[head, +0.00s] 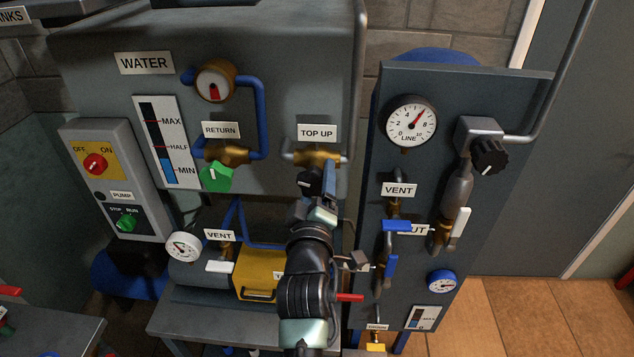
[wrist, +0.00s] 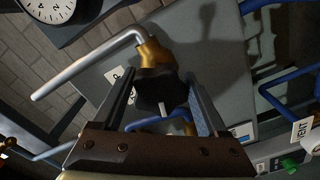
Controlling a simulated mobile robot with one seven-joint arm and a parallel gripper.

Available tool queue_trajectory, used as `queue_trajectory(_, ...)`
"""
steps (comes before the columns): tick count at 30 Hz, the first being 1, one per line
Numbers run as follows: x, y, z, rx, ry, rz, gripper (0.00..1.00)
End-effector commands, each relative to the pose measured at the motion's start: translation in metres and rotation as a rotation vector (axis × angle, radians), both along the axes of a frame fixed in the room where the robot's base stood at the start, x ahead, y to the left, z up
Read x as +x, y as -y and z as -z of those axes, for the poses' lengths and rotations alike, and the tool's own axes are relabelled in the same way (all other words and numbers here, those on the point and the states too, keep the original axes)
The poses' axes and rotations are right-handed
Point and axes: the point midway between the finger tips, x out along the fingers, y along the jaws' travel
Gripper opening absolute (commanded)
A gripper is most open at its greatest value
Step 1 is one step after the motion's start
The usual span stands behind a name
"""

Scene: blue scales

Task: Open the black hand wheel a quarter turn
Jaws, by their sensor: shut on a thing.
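A black hand wheel (head: 309,182) sits on the brass TOP UP valve (head: 318,157), under the TOP UP label on the grey water tank. My gripper (head: 321,180) reaches up to it from below and hides part of it. In the wrist view the wheel (wrist: 158,92) lies between my two fingers (wrist: 160,88), which are shut on it. A white mark shows on its face, towards the palm. A second black hand wheel (head: 489,156), with a white mark, is on the right panel, apart from my gripper.
A green knob (head: 216,177) and blue pipes are left of my gripper. The right panel (head: 500,100) carries a LINE gauge (head: 409,122) and blue and white levers, close to my arm. A yellow box (head: 262,273) is below. Floor shows at right.

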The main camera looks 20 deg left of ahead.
Motion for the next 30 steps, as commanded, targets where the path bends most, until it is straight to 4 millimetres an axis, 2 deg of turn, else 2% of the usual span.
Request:
queue_trajectory(12, 0.0004, 0.0009, -0.0023, -0.238, 0.068, 0.0, 0.2)
queue_trajectory(30, 0.0002, 0.0002, -0.0022, -0.293, 0.086, 0.0, 0.2)
